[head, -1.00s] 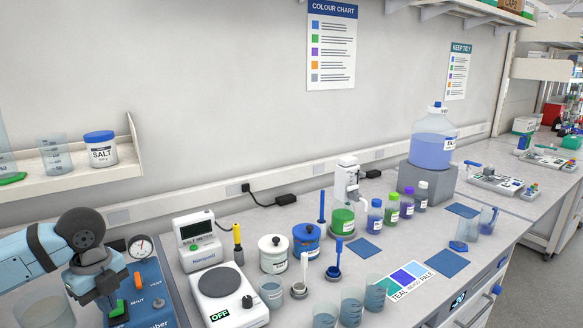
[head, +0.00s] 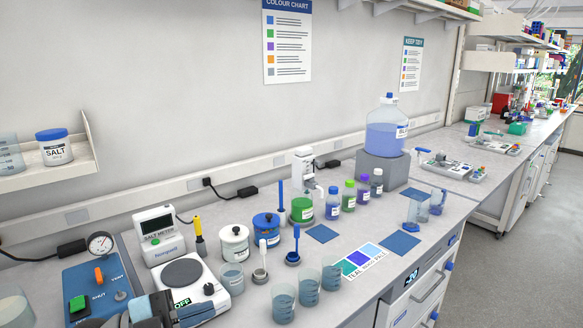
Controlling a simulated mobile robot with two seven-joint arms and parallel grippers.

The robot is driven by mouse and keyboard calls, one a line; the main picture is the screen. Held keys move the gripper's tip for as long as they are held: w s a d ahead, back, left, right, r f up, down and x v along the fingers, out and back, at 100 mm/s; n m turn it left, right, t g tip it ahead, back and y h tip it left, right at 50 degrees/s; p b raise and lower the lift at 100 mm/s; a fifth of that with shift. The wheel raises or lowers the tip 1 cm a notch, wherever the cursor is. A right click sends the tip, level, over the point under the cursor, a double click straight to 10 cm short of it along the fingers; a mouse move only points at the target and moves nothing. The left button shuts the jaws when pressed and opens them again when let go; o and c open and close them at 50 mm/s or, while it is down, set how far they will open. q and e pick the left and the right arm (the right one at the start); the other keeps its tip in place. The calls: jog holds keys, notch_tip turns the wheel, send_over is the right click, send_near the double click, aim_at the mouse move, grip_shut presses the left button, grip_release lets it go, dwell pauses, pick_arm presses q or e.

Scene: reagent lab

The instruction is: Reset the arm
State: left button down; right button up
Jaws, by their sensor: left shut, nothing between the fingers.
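Part of my left gripper (head: 150,313) shows at the bottom edge of the head view, to the left of the centre. It is shut with nothing in it. It is in front of the blue control box (head: 93,280), which has a gauge, an orange switch and a green button. Most of the arm is cut off by the frame edge. My right gripper is out of view.
Beakers (head: 283,303), a white jar (head: 234,245) and small bottles (head: 333,204) crowd the bench beyond. A shelf with a salt jar (head: 54,147) hangs at left.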

pick_arm(q)
jog(key=a+f+n+t+y, duration=0.8)
jog(key=a+n+t+y, duration=0.3)
jog(key=n+y, duration=0.8)
jog(key=s+a+f+n+g, duration=0.1)
jog(key=s+f+n+g, duration=0.2)
jog(key=s+f+g, duration=1.4)
jog(key=w+d+f+m+t+h+p, duration=0.1)
jog(key=w+d+f+t+h+p, duration=0.2)
jog(key=d+f+t+p, duration=0.3)
jog(key=t+p, duration=0.1)
jog(key=t, duration=0.3)
jog(key=shift+d+h, duration=0.4)
jog(key=shift+a, duration=0.15)
